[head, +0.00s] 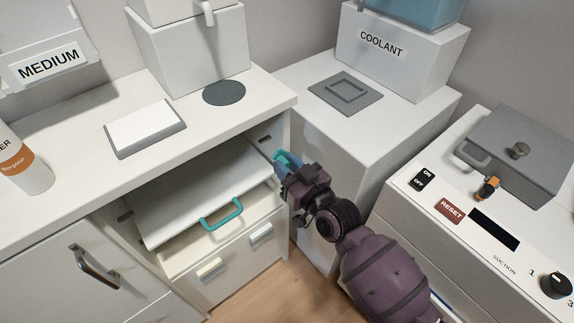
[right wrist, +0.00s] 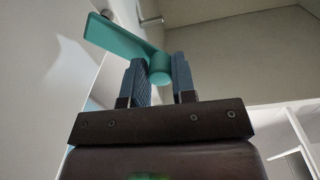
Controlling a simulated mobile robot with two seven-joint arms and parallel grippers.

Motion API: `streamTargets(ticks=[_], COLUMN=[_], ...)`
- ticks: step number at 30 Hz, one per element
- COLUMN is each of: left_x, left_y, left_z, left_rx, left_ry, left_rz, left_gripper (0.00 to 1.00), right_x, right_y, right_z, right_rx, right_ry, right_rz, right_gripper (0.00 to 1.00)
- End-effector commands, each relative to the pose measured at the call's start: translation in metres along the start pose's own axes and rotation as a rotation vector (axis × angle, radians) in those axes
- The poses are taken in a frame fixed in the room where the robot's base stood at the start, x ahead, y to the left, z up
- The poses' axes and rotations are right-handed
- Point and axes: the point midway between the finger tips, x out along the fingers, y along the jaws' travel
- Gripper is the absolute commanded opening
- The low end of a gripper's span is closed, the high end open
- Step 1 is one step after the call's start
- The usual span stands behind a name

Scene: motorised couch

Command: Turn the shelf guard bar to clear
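The shelf guard bar is a short teal bar (head: 287,157) at the right side of the open shelf bay, partly hidden by my right gripper (head: 281,165). In the right wrist view the guard bar (right wrist: 125,44) slants from upper left down to a rounded end. That end sits between the two blue fingers of my right gripper (right wrist: 160,80), which close against it from both sides. The white shelf board (head: 190,195) lies in the bay behind a teal loop handle (head: 221,214). My left gripper is not in view.
The white counter (head: 240,100) overhangs the bay. A grey-white pad (head: 145,127) and a dark disc (head: 224,92) lie on it. A white coolant cabinet (head: 340,130) stands close right of my gripper. The suction unit (head: 450,240) is further right.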

Motion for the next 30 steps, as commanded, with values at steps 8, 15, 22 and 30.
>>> streamTargets(ticks=[8,15,22,30], left_x=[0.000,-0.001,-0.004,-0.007], left_y=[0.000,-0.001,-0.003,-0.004], left_z=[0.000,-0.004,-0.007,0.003], left_rx=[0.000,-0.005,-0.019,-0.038], left_ry=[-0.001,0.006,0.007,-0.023], left_rz=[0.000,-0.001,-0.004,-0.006], left_gripper=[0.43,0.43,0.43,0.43], right_x=[0.000,0.000,0.001,0.001], right_y=[0.000,0.001,0.006,0.017], right_z=[0.000,-0.003,-0.011,-0.016], right_rx=[0.000,0.038,0.169,0.387], right_ry=[0.000,0.000,-0.004,-0.014], right_rz=[0.000,0.000,0.000,0.001], right_gripper=[0.00,0.00,0.00,0.00])
